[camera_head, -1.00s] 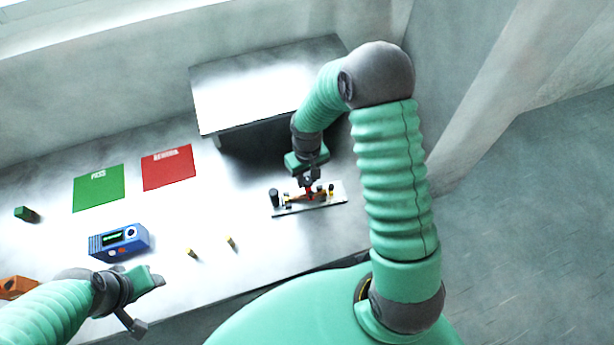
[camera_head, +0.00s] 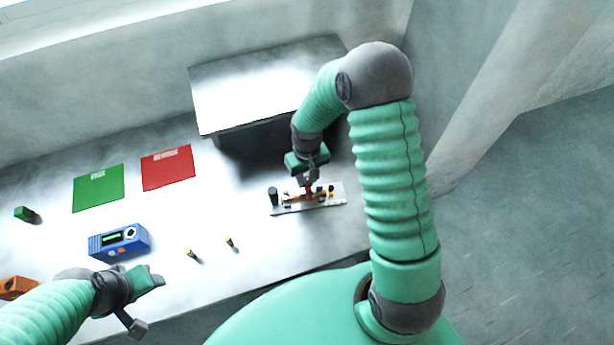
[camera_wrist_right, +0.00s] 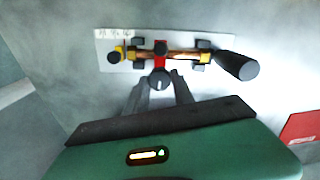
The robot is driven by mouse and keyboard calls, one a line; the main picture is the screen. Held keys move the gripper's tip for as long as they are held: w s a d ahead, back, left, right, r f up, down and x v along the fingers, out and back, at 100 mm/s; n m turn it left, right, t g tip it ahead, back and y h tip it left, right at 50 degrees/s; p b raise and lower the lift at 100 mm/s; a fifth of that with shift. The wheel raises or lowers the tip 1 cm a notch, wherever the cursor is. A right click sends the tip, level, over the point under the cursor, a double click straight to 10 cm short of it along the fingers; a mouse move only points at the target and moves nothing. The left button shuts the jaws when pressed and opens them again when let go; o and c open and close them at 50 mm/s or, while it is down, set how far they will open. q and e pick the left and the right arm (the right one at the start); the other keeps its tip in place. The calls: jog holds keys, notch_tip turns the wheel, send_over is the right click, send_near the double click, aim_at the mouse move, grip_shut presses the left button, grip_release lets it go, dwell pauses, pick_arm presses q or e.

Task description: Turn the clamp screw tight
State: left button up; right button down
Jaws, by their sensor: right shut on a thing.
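The fixture plate (camera_head: 333,200) lies on the bench under my right gripper. It holds a copper-coloured bar (camera_wrist_right: 183,55) with yellow ends and a red clamp (camera_wrist_right: 160,62) across its middle. A dark clamp screw knob (camera_wrist_right: 159,79) sticks out of the clamp toward my right gripper (camera_wrist_right: 160,86). The right gripper, also in the head view (camera_head: 308,184), is shut on this knob, a finger on each side. My left gripper (camera_head: 148,302) is open and empty at the lower left, with its fingers wide apart.
A black cylinder (camera_wrist_right: 236,65) stands at one end of the plate. A blue meter (camera_head: 119,242), green mat (camera_head: 98,190), red mat (camera_head: 168,169) and two small yellow-tipped pieces (camera_head: 231,242) lie to the left. A raised shelf (camera_head: 265,85) stands behind.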

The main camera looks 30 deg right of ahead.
aim_at(307, 180)
dwell(0.5)
jog(key=c, duration=1.1)
grip_release()
jog(key=shift+o, duration=0.2)
jog(key=shift+r, duration=0.15)
notch_tip(307, 180, up, 16)
jog(key=b, duration=0.1)
jog(key=shift+r, duration=0.25)
